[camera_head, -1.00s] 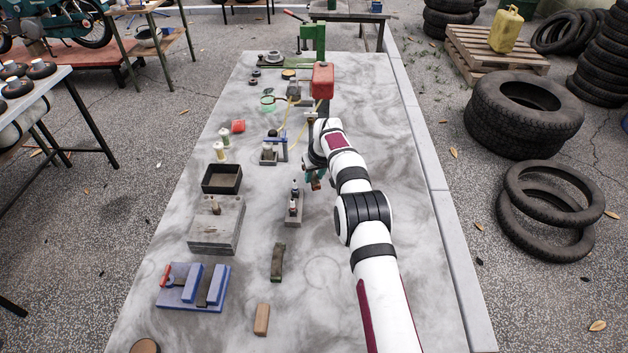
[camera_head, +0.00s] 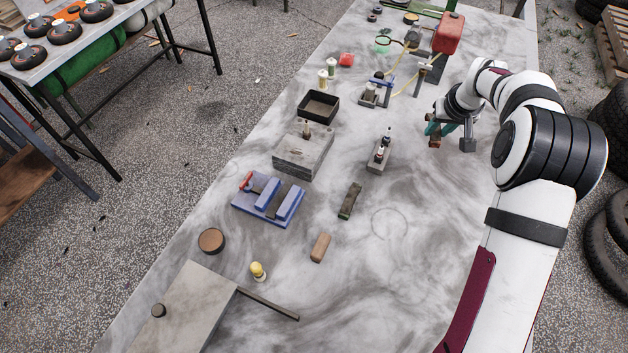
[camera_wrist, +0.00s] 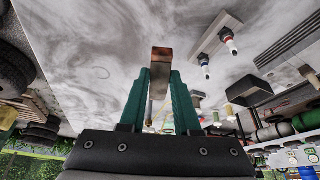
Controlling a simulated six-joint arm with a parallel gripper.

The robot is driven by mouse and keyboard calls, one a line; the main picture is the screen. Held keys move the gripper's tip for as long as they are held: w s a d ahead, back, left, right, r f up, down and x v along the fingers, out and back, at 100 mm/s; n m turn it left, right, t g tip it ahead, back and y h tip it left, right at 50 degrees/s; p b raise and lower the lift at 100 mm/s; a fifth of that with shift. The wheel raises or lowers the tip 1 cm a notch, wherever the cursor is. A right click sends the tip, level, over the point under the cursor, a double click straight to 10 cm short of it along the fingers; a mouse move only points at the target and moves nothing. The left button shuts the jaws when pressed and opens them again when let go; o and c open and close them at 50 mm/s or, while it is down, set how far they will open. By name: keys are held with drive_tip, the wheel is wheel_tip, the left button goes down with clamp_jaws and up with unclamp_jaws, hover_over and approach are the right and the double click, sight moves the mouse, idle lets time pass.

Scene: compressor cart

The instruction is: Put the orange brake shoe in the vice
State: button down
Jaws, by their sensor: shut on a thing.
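My gripper (camera_head: 437,131) has teal fingers and is shut on a small brown-orange block, the orange brake shoe (camera_head: 434,142). The gripper is above the right part of the bench, right of the grey block with two plugs. In the wrist view the brake shoe (camera_wrist: 161,58) sticks out beyond the fingertips (camera_wrist: 160,78), its end face greyish. The blue vice (camera_head: 268,198) stands at the bench's left side, with a red handle at its left end and a gap between its jaws. It is well to the left of and nearer than my gripper.
The grey block with plugs (camera_head: 379,156) lies between gripper and vice. A dark greenish block (camera_head: 350,201) and a tan block (camera_head: 320,247) lie right of the vice. A grey slab (camera_head: 302,152) and black tray (camera_head: 318,105) stand behind it. The bench's right middle is clear.

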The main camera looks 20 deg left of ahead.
drive_tip(key=s+a+r+m, duration=0.2)
drive_tip(key=s+a, duration=0.8)
drive_tip(key=a, duration=0.1)
drive_tip(key=m+h, duration=0.1)
drive_tip(key=m, duration=0.1)
hover_over(276, 203)
drive_tip(key=s, duration=0.2)
drive_tip(key=f, duration=0.6)
drive_tip(key=shift+w+d, duration=0.2)
drive_tip(key=f, duration=0.4)
drive_tip(key=shift+a, duration=0.25)
drive_tip(key=shift+f, duration=0.2)
drive_tip(key=shift+f, duration=0.1)
